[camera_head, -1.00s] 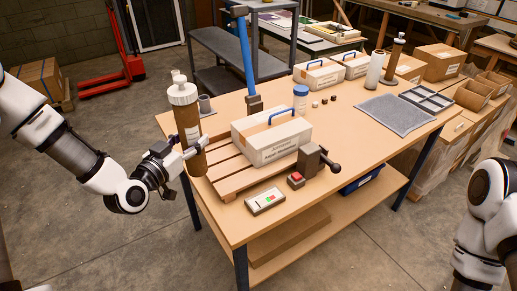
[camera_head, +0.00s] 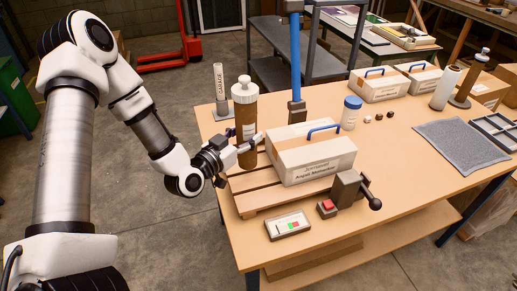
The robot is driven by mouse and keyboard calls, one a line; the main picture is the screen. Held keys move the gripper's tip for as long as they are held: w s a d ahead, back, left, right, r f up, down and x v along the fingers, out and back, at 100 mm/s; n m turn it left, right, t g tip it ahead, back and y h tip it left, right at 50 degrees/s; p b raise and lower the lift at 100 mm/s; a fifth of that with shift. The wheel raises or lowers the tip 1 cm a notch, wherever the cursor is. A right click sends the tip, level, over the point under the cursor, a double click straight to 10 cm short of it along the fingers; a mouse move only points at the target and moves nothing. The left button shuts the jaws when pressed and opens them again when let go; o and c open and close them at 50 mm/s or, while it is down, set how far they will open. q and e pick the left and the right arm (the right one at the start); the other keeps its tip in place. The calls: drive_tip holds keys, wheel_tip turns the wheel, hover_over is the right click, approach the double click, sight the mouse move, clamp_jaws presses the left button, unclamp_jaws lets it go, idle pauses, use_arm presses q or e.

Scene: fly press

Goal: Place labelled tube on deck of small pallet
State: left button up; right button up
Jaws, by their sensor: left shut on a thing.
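The labelled tube (camera_head: 244,122) is a tall brown cylinder with a white cap. It stands upright in my left gripper (camera_head: 247,145), which comes from the left and is shut on its lower part. The small wooden pallet (camera_head: 243,196) lies on the table and carries a white and brown printed box (camera_head: 315,165) with a blue handle. The tube's lower end overlaps the pallet's far left part in the picture. I cannot tell whether it touches the slats. My right gripper is out of view.
A pale lettered cylinder (camera_head: 219,83) stands near the table's far left corner. A blue post (camera_head: 296,60) rises behind the box. A lever device (camera_head: 347,190) and a button panel (camera_head: 288,226) lie in front. Bare pallet slats show left of the box.

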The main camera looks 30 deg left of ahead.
use_arm(q)
drive_tip(key=f, duration=0.5)
drive_tip(key=shift+w, duration=0.35)
drive_tip(key=shift+s+r, duration=0.15)
drive_tip(key=shift+s, duration=0.05)
drive_tip(key=o, duration=1)
drive_tip(key=shift+f, duration=0.2)
drive_tip(key=o, duration=0.5)
drive_tip(key=shift+c, duration=0.2)
